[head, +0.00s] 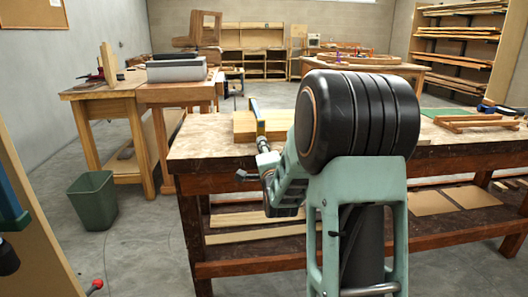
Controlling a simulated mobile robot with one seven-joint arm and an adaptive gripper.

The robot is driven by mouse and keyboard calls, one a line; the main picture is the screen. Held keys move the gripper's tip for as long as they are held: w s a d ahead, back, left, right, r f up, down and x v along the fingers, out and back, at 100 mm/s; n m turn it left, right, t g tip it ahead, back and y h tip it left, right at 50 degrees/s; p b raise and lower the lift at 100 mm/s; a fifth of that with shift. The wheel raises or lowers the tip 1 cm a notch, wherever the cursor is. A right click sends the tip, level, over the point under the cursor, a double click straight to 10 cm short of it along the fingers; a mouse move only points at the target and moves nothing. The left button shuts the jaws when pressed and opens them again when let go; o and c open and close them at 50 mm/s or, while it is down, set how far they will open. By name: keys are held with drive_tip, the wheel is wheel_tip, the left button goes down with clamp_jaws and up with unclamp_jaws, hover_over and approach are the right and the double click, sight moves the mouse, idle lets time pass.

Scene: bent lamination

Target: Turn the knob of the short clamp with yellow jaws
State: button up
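A clamp with a narrow blue bar and a yellow part (260,126) stands at the front left of the workbench (212,140), against a light wooden piece (243,122). Its knob is too small to make out. My pale green arm and its large black joint fill the middle of the view and hide part of the bench and wood. The end of my arm, with my gripper (264,160), is small and partly hidden just below and in front of the clamp. I cannot tell whether it touches the clamp or how its fingers stand.
Wooden frame pieces (477,122) and a blue and black tool (497,109) lie on the bench's right side. Boards (250,218) lie on its lower shelf. A green bin (93,200) stands on the floor at left. A side table (175,93) carries a grey box (177,70).

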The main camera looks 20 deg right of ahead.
drive_tip(key=m, duration=0.7)
drive_tip(key=shift+d+r, duration=0.1)
drive_tip(key=m, duration=0.7)
drive_tip(key=shift+m, duration=0.3)
drive_tip(key=o, duration=1.1)
drive_tip(key=shift+o, duration=0.3)
drive_tip(key=shift+s, duration=0.1)
drive_tip(key=v, duration=1.2)
